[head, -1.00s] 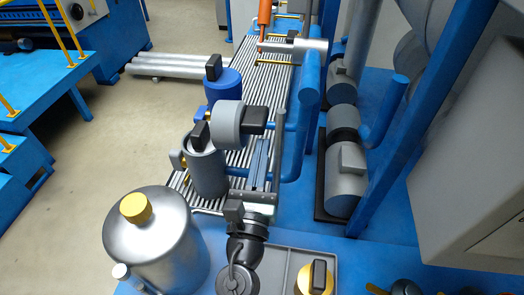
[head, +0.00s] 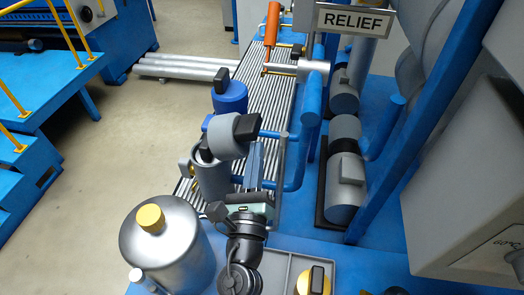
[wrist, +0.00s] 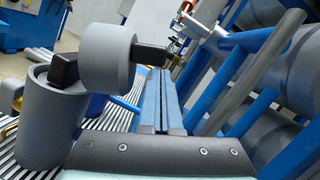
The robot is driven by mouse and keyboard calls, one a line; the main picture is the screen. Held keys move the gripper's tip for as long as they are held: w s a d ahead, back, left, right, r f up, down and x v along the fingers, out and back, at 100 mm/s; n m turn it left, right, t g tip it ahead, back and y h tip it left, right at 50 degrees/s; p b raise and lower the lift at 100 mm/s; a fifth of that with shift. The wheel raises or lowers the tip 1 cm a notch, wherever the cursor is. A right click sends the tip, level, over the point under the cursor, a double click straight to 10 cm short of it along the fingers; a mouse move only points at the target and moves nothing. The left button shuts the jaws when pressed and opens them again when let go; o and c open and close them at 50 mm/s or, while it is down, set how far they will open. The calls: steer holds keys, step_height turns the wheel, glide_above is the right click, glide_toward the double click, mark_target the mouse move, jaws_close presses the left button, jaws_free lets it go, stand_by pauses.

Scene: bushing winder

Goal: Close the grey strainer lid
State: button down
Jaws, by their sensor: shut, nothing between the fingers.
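The grey strainer (head: 211,179) is an upright grey cylinder left of my gripper. It also shows at the left in the wrist view (wrist: 35,115). Its thick grey lid (head: 228,137) is open, tipped up on edge above the body, with a black handle (head: 247,127) on its right side. In the wrist view the lid (wrist: 108,55) stands up from a black hinge block (wrist: 65,70). My gripper (head: 256,150) is shut and empty, its two fingers side by side. In the wrist view the fingertips (wrist: 158,72) are near the handle; I cannot tell whether they touch.
A blue strainer (head: 230,97) stands behind. Blue pipes (head: 308,130) and a grey post rise close right of my gripper. A silver tank (head: 165,245) with a yellow cap is at front left. An orange cylinder (head: 272,25) and a RELIEF sign (head: 354,20) are farther back.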

mark_target(212, 136)
steer(key=a+r+n+p, duration=0.1)
steer(key=n+p, duration=0.1)
steer(key=a+r+n+y+p, duration=0.1)
steer(key=n+p, duration=0.1)
steer(key=a+r+n+p, duration=0.1)
steer(key=p, duration=0.1)
steer(key=shift+w+a+r+n+g+y, duration=0.1)
steer(key=shift+w+a+n+g+y, duration=0.25)
steer(key=shift+w+n+g+y, duration=0.05)
steer(key=a+n+p, duration=0.1)
steer(key=p, duration=0.1)
steer(key=a+n+p, duration=0.2)
steer(key=n+p, duration=0.1)
steer(key=shift+w+a+r+g+y+p, duration=0.1)
steer(key=shift+w+r+g+y+p, duration=0.2)
steer(key=shift+r+g+p, duration=0.1)
steer(key=shift+w+a+f+n+p, duration=0.15)
steer(key=shift+a+n+p, duration=0.55)
steer(key=shift+n+p, duration=0.25)
steer(key=shift+w+a+f+n+g+p, duration=0.15)
steer(key=shift+a+f+n+p, duration=0.25)
steer(key=shift+a+p, duration=0.3)
steer(key=shift+w+a+f+n+g+p, duration=0.15)
steer(key=shift+a+f+n+p, duration=0.15)
steer(key=shift+a+n+p, duration=0.25)
steer(key=shift+a, duration=0.2)
steer(key=shift+d+f, duration=0.1)
steer(key=shift+d, duration=0.05)
